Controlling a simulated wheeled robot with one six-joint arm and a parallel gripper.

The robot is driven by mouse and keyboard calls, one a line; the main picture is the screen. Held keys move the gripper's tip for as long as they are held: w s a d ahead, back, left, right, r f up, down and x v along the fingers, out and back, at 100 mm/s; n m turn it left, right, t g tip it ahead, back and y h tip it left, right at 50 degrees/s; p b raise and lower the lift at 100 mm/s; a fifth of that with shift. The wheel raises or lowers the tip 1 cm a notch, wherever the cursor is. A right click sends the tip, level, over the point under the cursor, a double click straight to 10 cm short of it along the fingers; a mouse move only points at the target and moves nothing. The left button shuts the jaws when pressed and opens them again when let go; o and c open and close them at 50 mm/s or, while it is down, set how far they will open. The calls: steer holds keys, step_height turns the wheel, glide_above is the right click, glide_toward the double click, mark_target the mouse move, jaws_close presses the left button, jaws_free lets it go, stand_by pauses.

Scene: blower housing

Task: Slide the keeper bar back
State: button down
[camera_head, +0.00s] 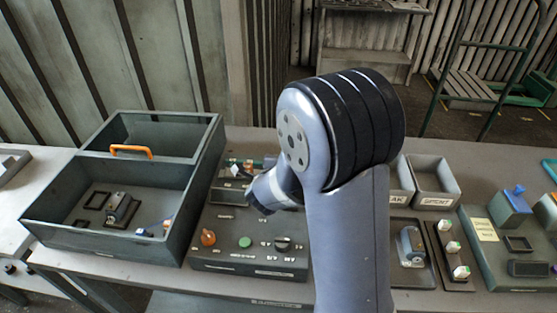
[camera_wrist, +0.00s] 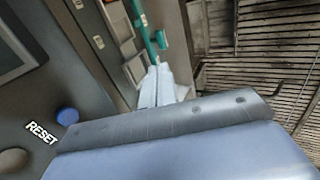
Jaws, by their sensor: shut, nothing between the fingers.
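A teal bar (camera_wrist: 143,28) with a small teal tab (camera_wrist: 163,38) runs along a row of slots in the wrist view; it looks like the keeper bar, though no label confirms it. My gripper (camera_wrist: 158,70) is shut and empty, with its pale fingertips close below the bar in the picture. I cannot tell whether they touch it. In the head view my arm hides the fingertips and most of the bar's area.
A deep grey box (camera_head: 60,236) with an orange handle (camera_head: 131,150) stands left of the panel. Small open bins (camera_head: 436,180) and a tray of white-topped parts (camera_head: 453,246) lie right of my arm. A blue button (camera_wrist: 67,116) marked RESET shows in the wrist view.

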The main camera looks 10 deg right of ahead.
steer(key=shift+p+x, duration=0.65)
steer(key=shift+x, duration=4.35)
steer(key=shift+w, duration=0.1)
steer(key=shift+w+d, duration=0.25)
steer(key=shift+w, duration=0.45)
steer(key=shift+w+d, duration=0.25)
steer(key=shift+w, duration=0.5)
steer(key=shift+r, duration=0.2)
